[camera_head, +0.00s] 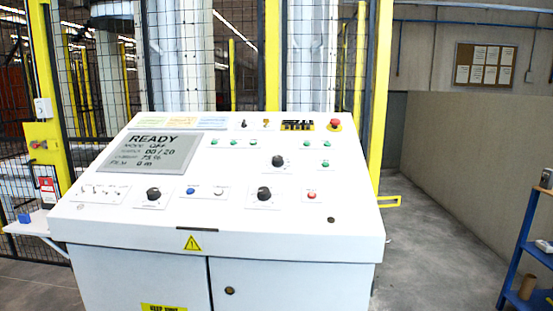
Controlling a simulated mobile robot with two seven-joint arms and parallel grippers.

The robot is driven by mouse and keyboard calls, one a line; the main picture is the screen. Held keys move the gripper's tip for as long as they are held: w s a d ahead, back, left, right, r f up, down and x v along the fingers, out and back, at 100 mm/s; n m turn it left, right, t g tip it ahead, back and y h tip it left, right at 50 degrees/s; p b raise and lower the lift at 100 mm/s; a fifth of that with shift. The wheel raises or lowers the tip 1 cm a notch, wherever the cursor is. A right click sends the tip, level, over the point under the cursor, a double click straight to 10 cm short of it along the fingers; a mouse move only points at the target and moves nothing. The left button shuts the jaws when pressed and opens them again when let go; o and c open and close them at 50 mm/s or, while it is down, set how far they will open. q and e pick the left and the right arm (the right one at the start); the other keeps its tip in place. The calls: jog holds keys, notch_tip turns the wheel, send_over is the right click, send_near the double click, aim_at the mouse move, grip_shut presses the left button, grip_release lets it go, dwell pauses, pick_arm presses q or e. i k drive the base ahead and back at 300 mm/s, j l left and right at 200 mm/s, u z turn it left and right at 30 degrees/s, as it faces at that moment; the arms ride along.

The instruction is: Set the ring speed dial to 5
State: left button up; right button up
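A white control console (100,221) with a sloped panel stands in front of me. Its panel has three black round dials: a left one (153,194), a lower middle one (264,193) and an upper one (278,161). Their labels and pointer settings are too small to read, so I cannot tell which is the ring speed dial. Neither of my grippers is in view.
The panel also holds a red emergency button (335,124), a blue button (190,191), a red button (311,194) and several green ones. A yellow-posted mesh fence (238,85) stands behind. A blue shelf (518,250) is at the right. Floor (430,240) between is clear.

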aim_at(278, 161)
jog(key=i+l, duration=0.5)
jog(key=l, duration=0.2)
jog(key=i+l+u, duration=0.1)
jog(key=i+l, duration=0.15)
jog(key=l, duration=0.1)
